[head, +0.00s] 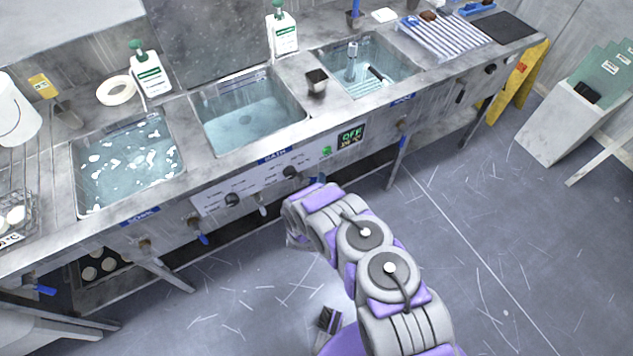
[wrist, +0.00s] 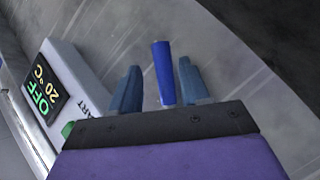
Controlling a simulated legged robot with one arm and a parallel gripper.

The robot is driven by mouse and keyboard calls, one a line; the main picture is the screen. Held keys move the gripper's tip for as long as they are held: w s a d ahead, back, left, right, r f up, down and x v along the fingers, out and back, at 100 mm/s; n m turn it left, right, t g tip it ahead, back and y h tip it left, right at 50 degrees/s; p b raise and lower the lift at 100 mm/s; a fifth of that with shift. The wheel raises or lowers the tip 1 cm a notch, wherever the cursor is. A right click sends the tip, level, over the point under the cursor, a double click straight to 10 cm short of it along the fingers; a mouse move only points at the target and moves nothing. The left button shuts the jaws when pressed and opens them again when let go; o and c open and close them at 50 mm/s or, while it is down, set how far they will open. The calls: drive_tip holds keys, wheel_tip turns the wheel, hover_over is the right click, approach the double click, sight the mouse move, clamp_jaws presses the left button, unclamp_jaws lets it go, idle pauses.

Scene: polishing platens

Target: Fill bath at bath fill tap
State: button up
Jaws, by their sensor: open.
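The bath (head: 205,140) is the middle sink basin, with clear bluish water in it and a blue label below its front edge. A blue tap lever (wrist: 163,75) shows in the wrist view. My gripper (wrist: 159,66) is open, with one finger on each side of the lever; small gaps show, and I cannot tell whether either finger touches it. In the head view my arm reaches to the bench front below the bath's right side, and its wrist mostly hides the gripper.
A display (head: 351,137) reads OFF and 20 °C; it also shows in the wrist view (wrist: 45,90), left of my fingers. A soapy basin (head: 128,165) is at left, another water basin (head: 365,70) at right. Other blue-handled valves (head: 200,238) line the bench front. Open floor (head: 500,230) lies right.

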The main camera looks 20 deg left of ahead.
drive_tip(key=shift+x, duration=0.8)
drive_tip(key=shift+w+a+f, duration=0.1)
drive_tip(key=shift+a+f, duration=0.15)
drive_tip(key=shift+a, duration=0.45)
drive_tip(key=shift+d+r, duration=0.2)
drive_tip(key=shift+d, duration=0.3)
drive_tip(key=c, duration=0.7)
drive_tip(key=shift+a, duration=0.25)
clamp_jaws()
